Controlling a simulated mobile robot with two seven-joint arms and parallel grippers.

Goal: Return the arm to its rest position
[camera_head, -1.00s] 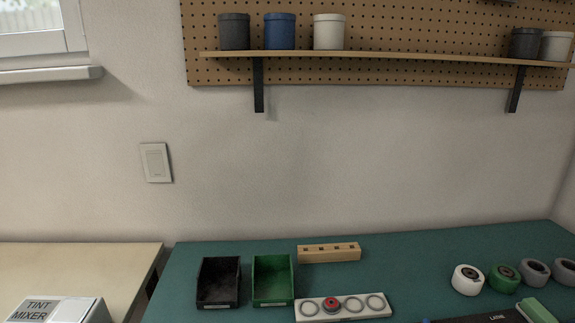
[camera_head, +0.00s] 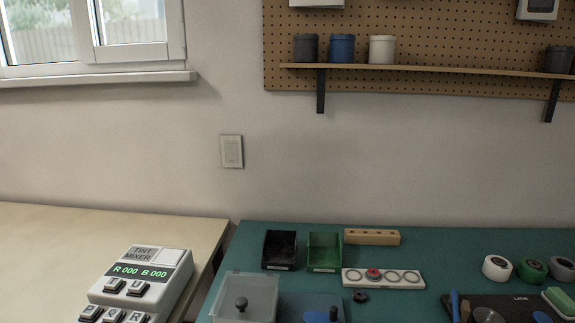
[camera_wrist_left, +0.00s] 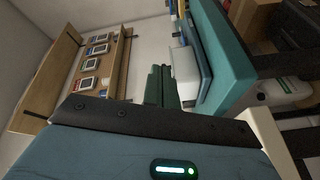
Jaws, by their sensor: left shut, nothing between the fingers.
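My left gripper (camera_wrist_left: 162,85) shows in the left wrist view as two dark fingers side by side beyond the dark bar of my wrist. The fingers are together and hold nothing. They appear clear of the shelf on the left and the teal bench (camera_wrist_left: 226,55) on the right. The head view shows neither of my arms, so my right gripper is out of sight.
The head view shows the teal bench (camera_head: 258,235) with a black bin (camera_head: 279,250), a green bin (camera_head: 324,252), a wooden block (camera_head: 371,237) and a ring tray (camera_head: 413,285). A tint mixer (camera_head: 140,285) stands on the pale table (camera_head: 60,240) at left.

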